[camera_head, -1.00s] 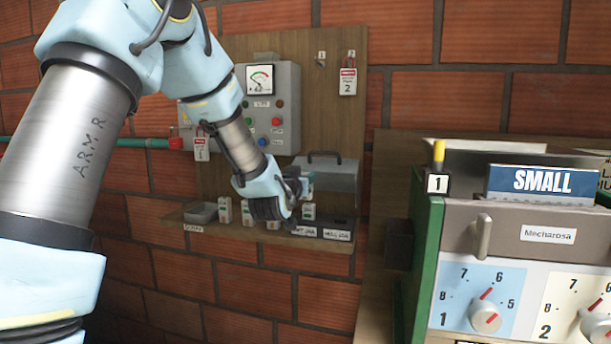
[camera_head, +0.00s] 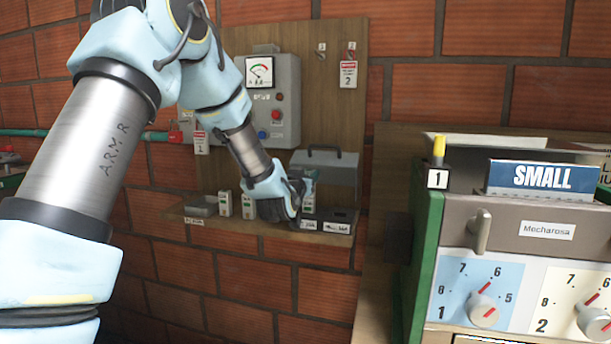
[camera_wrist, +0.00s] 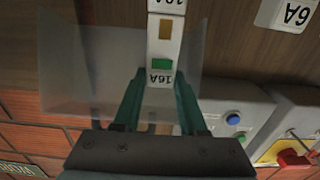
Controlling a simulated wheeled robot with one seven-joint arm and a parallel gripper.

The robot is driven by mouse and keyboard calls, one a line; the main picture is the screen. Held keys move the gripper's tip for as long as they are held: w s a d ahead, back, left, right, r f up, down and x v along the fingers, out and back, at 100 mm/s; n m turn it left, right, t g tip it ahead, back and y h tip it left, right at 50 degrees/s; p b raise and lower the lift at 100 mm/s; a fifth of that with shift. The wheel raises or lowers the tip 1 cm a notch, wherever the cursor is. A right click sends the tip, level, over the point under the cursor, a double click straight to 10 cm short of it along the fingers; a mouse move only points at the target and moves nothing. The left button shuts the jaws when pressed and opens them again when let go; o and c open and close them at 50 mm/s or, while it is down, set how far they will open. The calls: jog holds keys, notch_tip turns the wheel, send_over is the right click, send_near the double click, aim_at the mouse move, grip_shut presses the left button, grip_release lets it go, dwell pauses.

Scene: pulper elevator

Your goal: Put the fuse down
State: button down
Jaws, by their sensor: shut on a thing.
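My gripper (camera_head: 303,188) is at the wall shelf (camera_head: 270,227), just in front of the board. In the wrist view my gripper (camera_wrist: 158,95) is shut on a white fuse (camera_wrist: 160,74) with a green patch and a 16A label. A brown patch and a second label show beyond the green patch; I cannot tell whether these belong to another fuse. A translucent panel lies around the fingers. Other white fuses stand on the shelf, one left of my gripper (camera_head: 225,203) and one right of it (camera_head: 309,203). Whether the held fuse touches the shelf is hidden.
A grey tray (camera_head: 201,208) is at the shelf's left end, and dark labelled bins (camera_head: 340,221) at its right. A grey control box (camera_head: 272,105) with a gauge hangs above. The machine (camera_head: 520,245) stands at right.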

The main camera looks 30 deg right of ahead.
jog(key=c, duration=0.7)
grip_release()
jog(key=shift+c, duration=0.2)
jog(key=b+v, duration=0.3)
jog(key=v, duration=0.9)
jog(key=w+a+f+n+g+y, duration=0.15)
jog(key=a+f+y, duration=0.3)
jog(key=a, duration=0.45)
jog(key=w+a+f+n+g+y, duration=0.1)
jog(key=a+f+n+g+y, duration=0.15)
jog(key=a+f, duration=0.45)
jog(key=s+a+f+n+g+y, duration=0.1)
jog(key=s+a+f+g+y, duration=0.1)
jog(key=s+a, duration=0.4)
jog(key=s+a+f+n+g+y, duration=0.2)
jog(key=s+a+g, duration=0.3)
jog(key=a, duration=0.9)
jog(key=shift+s+a+f+g+y, duration=0.3)
jog(key=shift+s+f+y, duration=0.2)
jog(key=shift+s+f, duration=0.6)
